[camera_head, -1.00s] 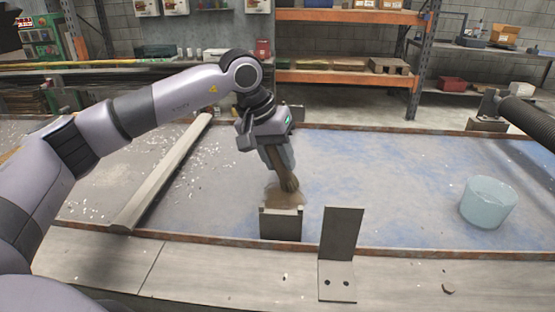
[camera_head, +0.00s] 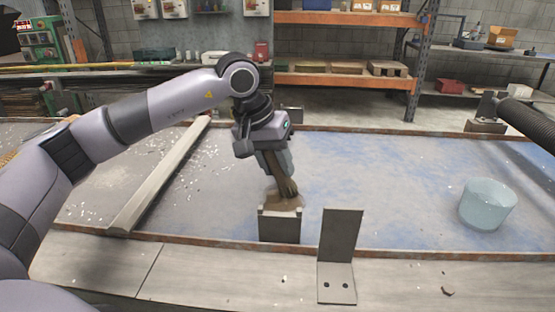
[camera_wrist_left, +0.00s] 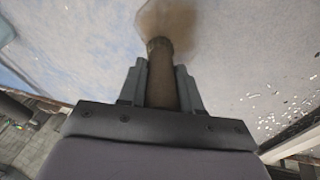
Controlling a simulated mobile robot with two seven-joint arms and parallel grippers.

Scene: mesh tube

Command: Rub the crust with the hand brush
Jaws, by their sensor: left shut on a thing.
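My left gripper (camera_head: 278,166) is shut on the brown handle of the hand brush (camera_head: 287,187), which slants down to the right. In the left wrist view, the brush handle (camera_wrist_left: 161,82) sits between the two grey fingers (camera_wrist_left: 160,92). A brown patch (camera_head: 285,202) shows at the brush's lower end, just behind a grey block; it also shows in the left wrist view (camera_wrist_left: 180,22). I cannot tell whether this patch is crust or part of the brush head, nor whether the brush touches the surface. My right gripper is not in view.
The grey block (camera_head: 279,227) stands at the near edge of the blue-grey table surface (camera_head: 400,180). An upright metal bracket (camera_head: 341,237) is right of it. A pale blue cylinder (camera_head: 487,205) stands farther right. A dark tube (camera_head: 528,122) enters at right. A long bar (camera_head: 160,180) lies left.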

